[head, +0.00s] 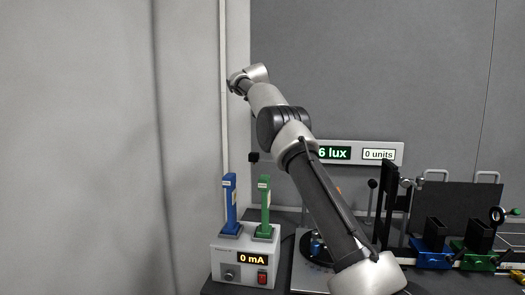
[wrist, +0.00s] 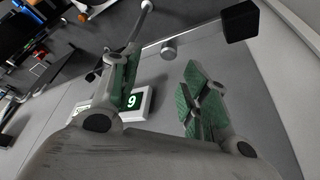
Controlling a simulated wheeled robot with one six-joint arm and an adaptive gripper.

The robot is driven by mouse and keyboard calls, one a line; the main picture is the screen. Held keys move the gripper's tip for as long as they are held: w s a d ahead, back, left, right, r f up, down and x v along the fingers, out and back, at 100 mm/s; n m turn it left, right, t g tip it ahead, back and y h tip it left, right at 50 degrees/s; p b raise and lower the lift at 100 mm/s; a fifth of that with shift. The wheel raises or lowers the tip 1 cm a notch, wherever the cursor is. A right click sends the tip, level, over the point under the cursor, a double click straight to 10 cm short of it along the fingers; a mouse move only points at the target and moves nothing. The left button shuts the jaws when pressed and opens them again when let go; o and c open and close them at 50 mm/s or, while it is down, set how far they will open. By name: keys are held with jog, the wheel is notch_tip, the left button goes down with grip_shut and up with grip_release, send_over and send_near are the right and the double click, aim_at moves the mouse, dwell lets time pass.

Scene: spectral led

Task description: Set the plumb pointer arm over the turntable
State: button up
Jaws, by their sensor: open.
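In the wrist view my gripper (wrist: 160,75) is open and empty, its two green-padded fingers apart. Beyond the fingertips, apart from them, a thin horizontal rod, seemingly the pointer arm, ends in a black block (wrist: 240,22) at upper right, with a grey knob (wrist: 169,49) near it. The black block (head: 253,157) also shows in the head view, left of the lux display; my arm hides much of the rod. The turntable seems to be on the plate (head: 305,270) behind my forearm, with a blue part (head: 316,246) showing; the rest is hidden. My gripper cannot be made out in the head view.
A lux display (head: 378,153) stands behind my arm. A mA supply (head: 245,263) with blue (head: 229,205) and green (head: 264,208) handles stands at left. Blue (head: 433,252) and green (head: 478,252) mounts crowd the right. Grey wall space is clear at left.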

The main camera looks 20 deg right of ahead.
jog(key=x, duration=0.5)
jog(key=w+x, duration=0.1)
jog(key=x, duration=0.2)
jog(key=shift+w+a+f, duration=0.15)
jog(key=shift+a+f, duration=0.05)
jog(key=shift+f, duration=0.1)
jog(key=shift+c, duration=0.5)
grip_shut()
